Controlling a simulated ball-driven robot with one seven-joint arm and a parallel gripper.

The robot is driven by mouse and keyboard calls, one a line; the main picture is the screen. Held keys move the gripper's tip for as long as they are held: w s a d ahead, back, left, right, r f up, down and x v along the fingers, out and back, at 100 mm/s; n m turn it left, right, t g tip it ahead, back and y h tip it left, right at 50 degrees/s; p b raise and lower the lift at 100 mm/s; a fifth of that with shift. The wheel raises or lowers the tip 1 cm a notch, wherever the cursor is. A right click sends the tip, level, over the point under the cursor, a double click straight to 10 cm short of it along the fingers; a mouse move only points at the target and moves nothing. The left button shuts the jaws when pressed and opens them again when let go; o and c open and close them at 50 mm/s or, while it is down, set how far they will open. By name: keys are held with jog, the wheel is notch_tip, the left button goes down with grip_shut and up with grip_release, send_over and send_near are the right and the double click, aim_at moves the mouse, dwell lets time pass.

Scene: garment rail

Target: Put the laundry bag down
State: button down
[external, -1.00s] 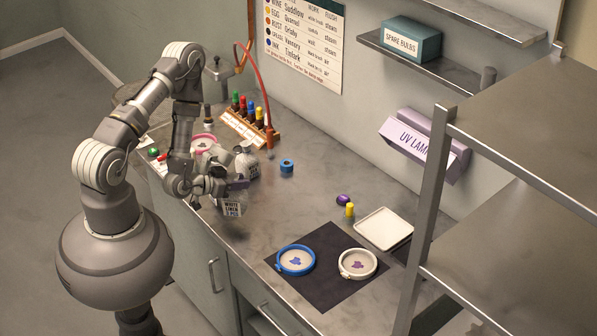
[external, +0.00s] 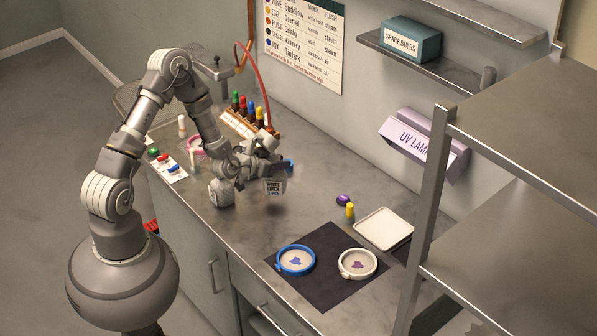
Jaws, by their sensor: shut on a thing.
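My gripper (external: 269,167) is over the middle of the metal counter. The bag hangs upright below the fingers. A dark shadow lies under it on the counter, and the bag appears a little above the surface. The upper part of the bag and the exact grip are hidden by the fingers.
A blue ring-shaped roll (external: 291,167) is close behind my gripper, partly hidden. A dark mat (external: 327,289) with two hoops, a yellow bottle (external: 350,210) and a white tray (external: 383,229) are to the right. Bare counter (external: 252,225) lies in front of the bag.

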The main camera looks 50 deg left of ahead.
jog(key=f, duration=0.2)
jog(key=w+f+b, duration=0.1)
jog(key=shift+a+f, duration=0.1)
jog(key=shift+f, duration=0.3)
jog(key=shift+s+r, duration=0.1)
jog(key=shift+r, duration=0.05)
jog(key=c, duration=1.3)
grip_release()
jog(key=shift+f, duration=0.2)
jog(key=o, duration=0.4)
jog(key=shift+o, duration=0.2)
jog(key=shift+r, duration=0.1)
jog(key=shift+r, duration=0.2)
jog(key=p+v, duration=0.1)
jog(key=v, duration=1.1)
